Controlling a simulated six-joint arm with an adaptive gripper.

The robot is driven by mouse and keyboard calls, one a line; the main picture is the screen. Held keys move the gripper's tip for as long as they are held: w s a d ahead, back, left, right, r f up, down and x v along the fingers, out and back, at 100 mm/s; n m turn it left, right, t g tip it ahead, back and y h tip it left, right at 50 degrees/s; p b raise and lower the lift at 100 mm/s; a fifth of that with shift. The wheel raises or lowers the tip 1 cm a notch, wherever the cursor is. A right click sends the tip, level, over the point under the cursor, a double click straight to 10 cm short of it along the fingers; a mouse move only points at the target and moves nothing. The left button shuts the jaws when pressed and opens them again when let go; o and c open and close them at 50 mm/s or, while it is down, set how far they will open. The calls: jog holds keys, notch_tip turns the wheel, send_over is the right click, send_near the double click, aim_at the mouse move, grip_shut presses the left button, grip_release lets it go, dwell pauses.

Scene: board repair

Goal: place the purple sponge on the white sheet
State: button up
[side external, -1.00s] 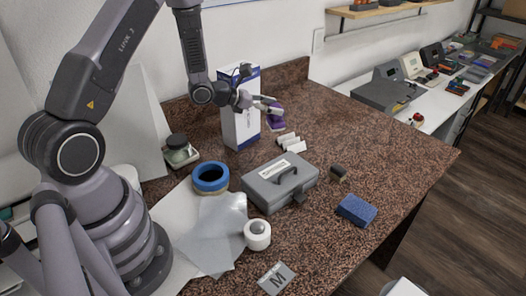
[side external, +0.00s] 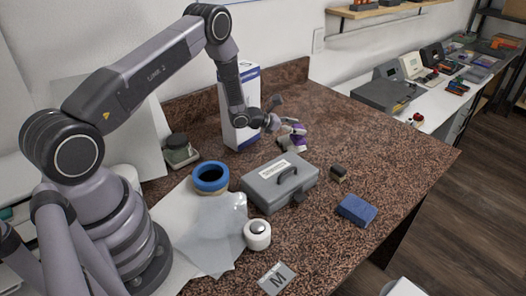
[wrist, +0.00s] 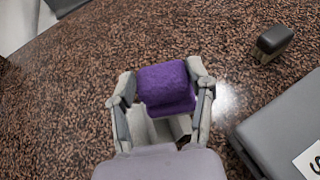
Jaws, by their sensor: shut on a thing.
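The purple sponge (wrist: 166,86) is between the two fingers of my gripper (wrist: 163,92) in the wrist view, and the gripper is shut on it. In the side external view my gripper (side external: 291,131) is over the back of the brown speckled counter, right of the tall white and blue box, and the sponge (side external: 298,129) shows only in part at its fingers. The white sheet (side external: 212,232) lies at the front left of the counter, near my base. Its surface looks pale and partly translucent, and nothing purple is on it.
A grey toolbox (side external: 265,191) with a handle stands between my gripper and the sheet. A blue-rimmed roll (side external: 210,178) and a white roll (side external: 257,235) stand by the sheet. A blue sponge (side external: 356,210) and a small dark block (side external: 339,172) lie to the right. The tall box (side external: 240,110) stands behind.

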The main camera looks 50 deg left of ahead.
jog(key=o, duration=1)
jog(key=shift+f, duration=0.1)
jog(key=shift+o, duration=0.2)
